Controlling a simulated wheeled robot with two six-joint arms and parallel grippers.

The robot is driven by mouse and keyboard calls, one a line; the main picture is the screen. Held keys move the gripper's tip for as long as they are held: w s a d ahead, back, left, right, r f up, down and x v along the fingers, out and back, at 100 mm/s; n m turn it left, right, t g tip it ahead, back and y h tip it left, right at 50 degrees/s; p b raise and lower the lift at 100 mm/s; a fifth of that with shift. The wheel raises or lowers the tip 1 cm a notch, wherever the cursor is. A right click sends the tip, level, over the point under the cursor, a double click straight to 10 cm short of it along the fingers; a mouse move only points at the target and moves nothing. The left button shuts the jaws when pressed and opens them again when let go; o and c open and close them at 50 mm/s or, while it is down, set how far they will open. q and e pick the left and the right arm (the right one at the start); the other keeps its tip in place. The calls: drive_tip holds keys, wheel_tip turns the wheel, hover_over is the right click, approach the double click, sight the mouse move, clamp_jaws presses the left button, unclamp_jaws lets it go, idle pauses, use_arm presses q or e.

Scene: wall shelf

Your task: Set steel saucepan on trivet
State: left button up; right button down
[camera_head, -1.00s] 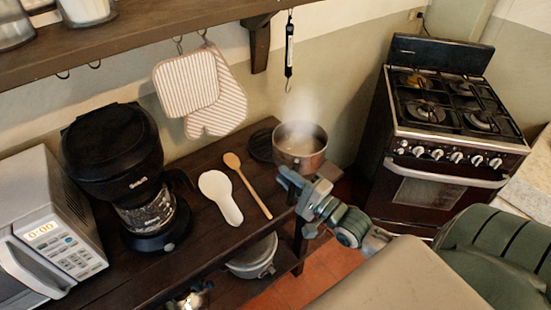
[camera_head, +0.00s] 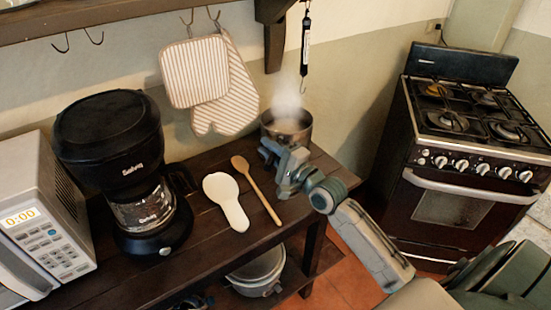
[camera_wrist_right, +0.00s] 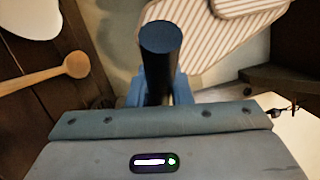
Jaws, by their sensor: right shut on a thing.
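The steel saucepan (camera_head: 290,130) is steaming at the far right end of the dark wooden shelf in the head view. It looks upright. My right gripper (camera_head: 272,150) is at its near side, shut on its dark handle. The wrist view shows the dark round handle (camera_wrist_right: 160,65) between the blue fingers of my right gripper (camera_wrist_right: 158,90). The trivet is not visible now; the saucepan and gripper cover the area where a dark round piece showed earlier. I cannot tell whether the pan touches it. My left gripper is out of view.
A wooden spoon (camera_head: 258,190) and a white spoon rest (camera_head: 226,200) lie left of the gripper. A coffee maker (camera_head: 115,165) and microwave (camera_head: 40,220) stand further left. Striped oven mitts (camera_head: 230,90) hang behind. A stove (camera_head: 470,150) stands apart on the right.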

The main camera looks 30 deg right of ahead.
drive_tip(key=f+b, duration=0.1)
drive_tip(key=w+f+b, duration=0.1)
drive_tip(key=f, duration=0.1)
drive_tip(key=shift+f, duration=0.1)
drive_tip(key=c, duration=1.3)
unclamp_jaws()
drive_tip(key=shift+s+f, duration=0.1)
drive_tip(key=shift+s, duration=0.05)
drive_tip(key=shift+s, duration=0.1)
